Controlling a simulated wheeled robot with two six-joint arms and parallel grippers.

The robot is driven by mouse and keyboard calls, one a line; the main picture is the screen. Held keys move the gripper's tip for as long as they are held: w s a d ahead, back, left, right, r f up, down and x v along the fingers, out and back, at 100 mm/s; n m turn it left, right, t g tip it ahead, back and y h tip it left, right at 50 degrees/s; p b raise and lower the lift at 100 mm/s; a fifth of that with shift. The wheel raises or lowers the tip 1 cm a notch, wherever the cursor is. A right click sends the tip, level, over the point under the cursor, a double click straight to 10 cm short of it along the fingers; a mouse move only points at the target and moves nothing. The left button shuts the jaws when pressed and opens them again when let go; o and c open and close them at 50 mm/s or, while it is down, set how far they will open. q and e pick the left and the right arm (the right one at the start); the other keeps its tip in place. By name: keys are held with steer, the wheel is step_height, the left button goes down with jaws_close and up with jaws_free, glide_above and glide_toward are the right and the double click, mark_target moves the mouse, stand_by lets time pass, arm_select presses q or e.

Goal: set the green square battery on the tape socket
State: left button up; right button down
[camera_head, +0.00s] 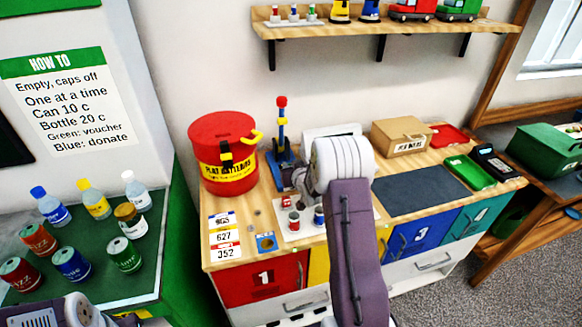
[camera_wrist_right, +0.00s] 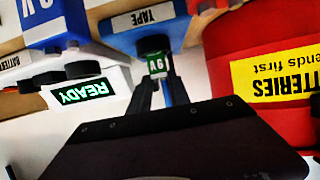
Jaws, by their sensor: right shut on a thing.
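In the right wrist view, the green square battery (camera_wrist_right: 157,66), marked 9V, is pinched between the fingertips of my right gripper (camera_wrist_right: 158,78). It is just by the blue block labelled TAPE (camera_wrist_right: 142,36), the tape socket. Whether they touch I cannot tell. In the head view, a blue stand with a red-topped post (camera_head: 282,128) rises behind my right wrist. My right gripper and the battery are mostly hidden there by my wrist and arm. Only grey arm parts of my left side show at the lower left edge; its gripper is out of view.
A red battery bin (camera_head: 212,178) stands left of the stand. A READY display (camera_wrist_right: 80,92) is close beside the gripper. Small batteries (camera_head: 294,221) stand on a white tray. A cardboard box (camera_head: 400,137), a dark mat (camera_head: 425,190) and a green tray (camera_head: 468,173) lie to the right.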

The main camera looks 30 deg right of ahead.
steer(key=shift+f, duration=0.15)
stand_by(0.7)
steer(key=shift+r+p, duration=0.3)
steer(key=shift+r, duration=0.55)
steer(key=shift+f+b, duration=0.85)
steer(key=shift+b, duration=0.05)
stand_by(0.6)
steer(key=shift+r, duration=0.2)
steer(key=shift+r+p, duration=0.6)
steer(key=shift+r, duration=0.05)
stand_by(0.5)
